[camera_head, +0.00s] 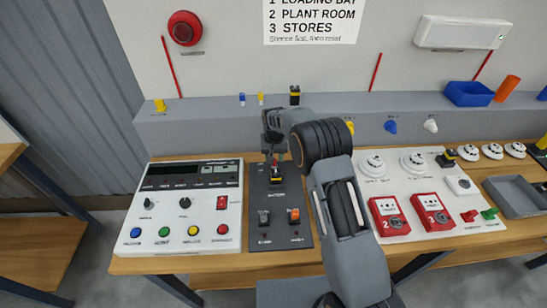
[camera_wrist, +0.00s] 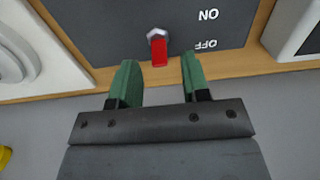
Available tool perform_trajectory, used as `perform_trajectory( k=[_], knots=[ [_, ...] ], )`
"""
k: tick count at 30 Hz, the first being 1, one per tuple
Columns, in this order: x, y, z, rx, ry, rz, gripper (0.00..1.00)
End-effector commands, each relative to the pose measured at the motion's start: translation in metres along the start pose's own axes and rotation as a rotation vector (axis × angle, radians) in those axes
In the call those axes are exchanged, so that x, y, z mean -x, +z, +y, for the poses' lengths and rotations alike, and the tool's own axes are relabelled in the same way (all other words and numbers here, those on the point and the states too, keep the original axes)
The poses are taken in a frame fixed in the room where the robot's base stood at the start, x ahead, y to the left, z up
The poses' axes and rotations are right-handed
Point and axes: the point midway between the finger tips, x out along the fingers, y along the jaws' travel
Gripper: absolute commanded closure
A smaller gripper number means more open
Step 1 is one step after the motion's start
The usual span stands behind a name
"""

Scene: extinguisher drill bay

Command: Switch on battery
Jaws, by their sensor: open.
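The battery switch is a red-tipped lever (camera_wrist: 159,52) on a hex-nut base. It stands on a dark panel (camera_head: 290,190), near the panel's far edge. In the wrist view, turned upside down, ON and OFF are printed beside it. The lever tip leans toward the OFF side. My gripper (camera_wrist: 157,80) is open and empty, its green fingers spread on either side of the lever's line, short of the tip and apart from it. In the head view my gripper (camera_head: 274,158) hangs over the panel's far end and partly hides the switch.
A white control console (camera_head: 190,215) stands left of the panel. A white board with red call points (camera_head: 385,213) lies to the right. Two more switches, one black (camera_head: 263,217) and one orange (camera_head: 294,215), sit nearer the front. A grey ledge (camera_head: 200,125) runs behind.

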Motion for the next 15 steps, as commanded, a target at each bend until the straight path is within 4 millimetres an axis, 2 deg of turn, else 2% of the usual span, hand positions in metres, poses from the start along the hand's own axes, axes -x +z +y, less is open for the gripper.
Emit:
perform_trajectory(
  k=[6, 15],
  knots=[
    [-0.014, 0.0, 0.0, 0.0, 0.0, -0.001, 0.57],
    [-0.016, 0.0, 0.0, -0.001, 0.0, 0.0, 0.57]
  ],
)
